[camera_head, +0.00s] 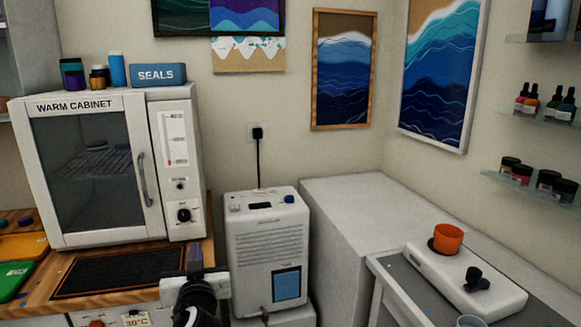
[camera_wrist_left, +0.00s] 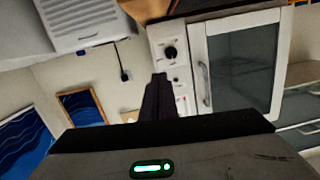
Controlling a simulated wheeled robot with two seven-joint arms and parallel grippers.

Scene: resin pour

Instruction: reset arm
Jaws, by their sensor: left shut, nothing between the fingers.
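My left gripper (camera_head: 194,256) comes in from the bottom of the head view, its dark fingers pointing up and closed together with nothing between them. In the head view it is in front of the warm cabinet's lower right corner, apart from things as far as I can tell. In the left wrist view, which is turned upside down, the shut fingers (camera_wrist_left: 159,82) point toward the control panel of the warm cabinet (camera_wrist_left: 235,60). The warm cabinet (camera_head: 180,100) has its glass door shut. My right gripper is not in view.
A dark mat (camera_head: 115,270) lies on the wooden bench before the cabinet. A white dehumidifier-like unit (camera_head: 268,240) stands right of the gripper. Further right, a white device (camera_head: 495,297) bears an orange cup (camera_head: 447,238). Coloured trays (camera_head: 22,246) lie at the left.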

